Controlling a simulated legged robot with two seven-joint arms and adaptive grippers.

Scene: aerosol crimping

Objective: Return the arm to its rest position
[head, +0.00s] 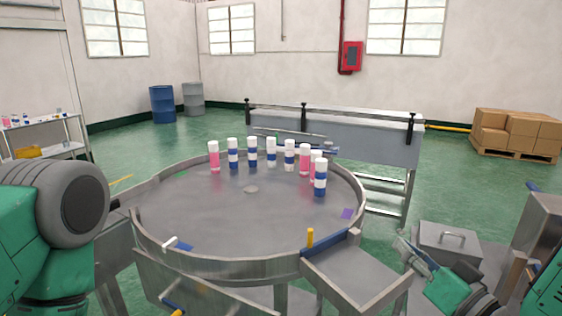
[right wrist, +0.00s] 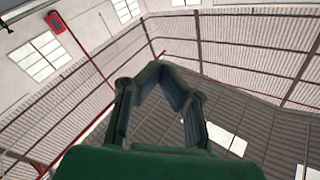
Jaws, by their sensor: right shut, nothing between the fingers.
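My right gripper (head: 404,246) is at the lower right in the head view, just right of the round table's chute. Its fingers point up and to the left, and it holds nothing. In the right wrist view its fingers (right wrist: 160,66) meet at the tips, with only wall and roof behind them. My left arm shows at the left edge of the head view, but its gripper is out of the picture.
A round metal table (head: 200,215) with a raised rim carries several white-capped cans, such as a pink-banded one (head: 213,160), toward its back. A conveyor (head: 350,140) stands behind.

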